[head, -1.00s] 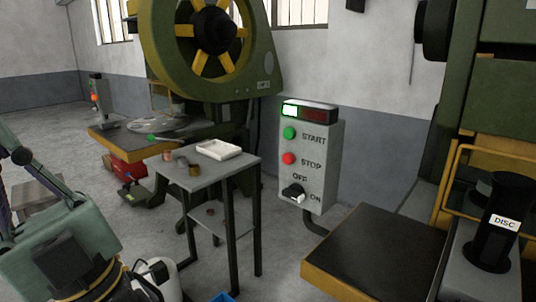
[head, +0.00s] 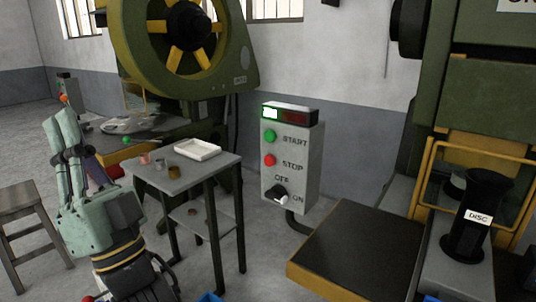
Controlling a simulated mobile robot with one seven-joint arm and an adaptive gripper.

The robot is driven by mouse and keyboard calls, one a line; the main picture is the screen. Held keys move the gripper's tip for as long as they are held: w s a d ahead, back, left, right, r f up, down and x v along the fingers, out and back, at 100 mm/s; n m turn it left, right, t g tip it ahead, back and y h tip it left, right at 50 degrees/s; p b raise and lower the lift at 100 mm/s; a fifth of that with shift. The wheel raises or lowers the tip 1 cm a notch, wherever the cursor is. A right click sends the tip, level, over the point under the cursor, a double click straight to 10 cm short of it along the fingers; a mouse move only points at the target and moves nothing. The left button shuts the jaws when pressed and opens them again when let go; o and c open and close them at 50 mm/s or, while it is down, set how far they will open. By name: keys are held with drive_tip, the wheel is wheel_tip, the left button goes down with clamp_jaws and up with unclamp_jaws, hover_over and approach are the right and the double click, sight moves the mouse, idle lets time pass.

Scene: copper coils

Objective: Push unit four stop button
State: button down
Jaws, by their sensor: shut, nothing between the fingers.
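A grey control box (head: 310,160) stands upright at the centre, with a lit green and dark red display on top. A second, smaller control box (head: 68,85) with an orange-red button (head: 64,99) stands far back at left. My gripper (head: 64,113) is at left, fingers pointing up, shut and empty. It is well apart from the central box, with the small table between them.
A small grey table (head: 216,175) holds a white tray (head: 197,150) and several small coils. Green presses stand behind it and at right, the right one with a dark bed (head: 350,250). A stool (head: 22,195) is at left. Floor shows between table and box.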

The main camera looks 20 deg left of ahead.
sight(270, 160)
drive_tip(key=w+d+f+m+t+h+p, duration=0.1)
drive_tip(key=w+f+m+t+h, duration=0.25)
drive_tip(key=w+m, duration=0.3)
drive_tip(key=w+f+m+t+h+p, duration=0.2)
drive_tip(key=w+m+h, duration=0.3)
drive_tip(key=w+m, duration=0.15)
drive_tip(key=w+d+f+m+t+h+p, duration=0.1)
drive_tip(key=w+f+m+t+h, duration=0.2)
drive_tip(key=w+m+h, duration=0.35)
drive_tip(key=w+d+f+m+h+p, duration=0.3)
drive_tip(key=w+d+f+m, duration=0.4)
drive_tip(key=m, duration=0.7)
wheel_tip(270, 160, down, 5)
drive_tip(key=shift+w+r+g+h, duration=0.1)
drive_tip(key=shift+w+g+h, duration=0.35)
drive_tip(key=shift+w+h, duration=0.5)
drive_tip(key=w+d+p, duration=0.1)
drive_tip(key=w+d, duration=0.1)
drive_tip(key=w, duration=0.6)
drive_tip(key=shift+w+d, duration=0.15)
drive_tip(key=shift+d, duration=0.25)
drive_tip(key=shift+w, duration=0.1)
drive_tip(key=shift+w+d, duration=0.15)
drive_tip(key=shift+w, duration=0.15)
